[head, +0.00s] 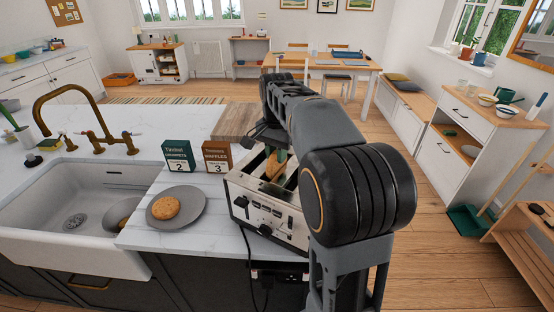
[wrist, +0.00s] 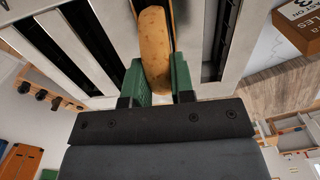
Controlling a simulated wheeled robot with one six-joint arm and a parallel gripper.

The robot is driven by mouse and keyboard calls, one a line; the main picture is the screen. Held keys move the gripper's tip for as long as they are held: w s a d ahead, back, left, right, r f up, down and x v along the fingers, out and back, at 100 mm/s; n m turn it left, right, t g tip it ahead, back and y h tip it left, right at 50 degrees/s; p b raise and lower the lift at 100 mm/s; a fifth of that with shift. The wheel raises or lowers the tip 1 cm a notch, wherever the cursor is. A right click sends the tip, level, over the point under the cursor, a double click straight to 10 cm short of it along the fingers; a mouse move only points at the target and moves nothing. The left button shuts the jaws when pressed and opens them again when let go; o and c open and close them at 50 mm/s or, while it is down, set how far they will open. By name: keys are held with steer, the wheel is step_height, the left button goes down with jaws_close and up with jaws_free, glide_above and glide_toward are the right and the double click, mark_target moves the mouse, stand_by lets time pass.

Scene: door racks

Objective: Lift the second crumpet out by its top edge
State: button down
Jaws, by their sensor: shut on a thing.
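The second crumpet (wrist: 154,45) is tan and seen edge-on in the wrist view, upright at a slot of the metal toaster (head: 256,204). My gripper (wrist: 159,84) has green pads shut on the crumpet's near edge, one on each side. In the head view the crumpet (head: 274,166) shows as a small brown patch at the toaster's top, partly hidden by my arm. How deep it sits in the slot I cannot tell. Another crumpet (head: 166,207) lies flat on the grey plate (head: 196,219), left of the toaster.
A green box (head: 178,156) marked 2 and an orange-brown box (head: 217,158) marked 3 stand behind the plate. A wooden board (head: 235,120) lies beyond them. The sink (head: 65,205) is at left. The toaster's cord (head: 247,262) hangs over the counter's front edge.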

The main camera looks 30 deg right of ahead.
step_height(320, 180, up, 9)
steer(key=shift+r+p, duration=0.1)
steer(key=shift+p, duration=0.55)
step_height(320, 180, up, 9)
steer(key=p, duration=0.9)
steer(key=shift+s+d, duration=0.1)
